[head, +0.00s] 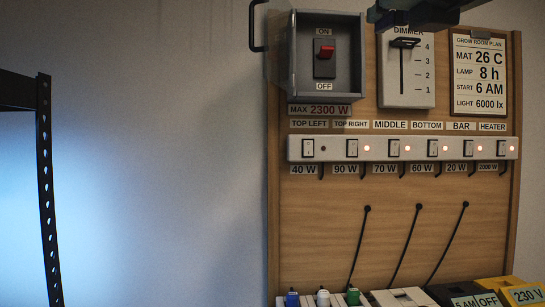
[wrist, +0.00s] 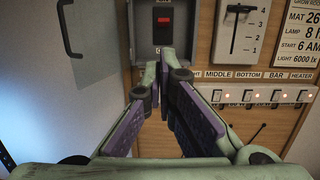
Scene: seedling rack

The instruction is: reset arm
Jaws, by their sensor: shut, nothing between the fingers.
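My gripper (wrist: 161,72) shows in the wrist view with its fingertips together and nothing between them. Its purple-padded fingers point towards the board, just below the grey switch box (wrist: 145,30). A gap to the board cannot be measured from here. In the head view a dark part of my arm (head: 415,14) hangs at the top edge, in front of the top of the dimmer panel. The fingertips cannot be made out there.
The switch box (head: 357,60) has its cover open, with a red switch (head: 326,50) inside. The dimmer slider (head: 405,43) is near 4. The power strip (head: 400,148) has several lit lamps; the top-left one is dark. A black rack post (head: 47,190) stands left.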

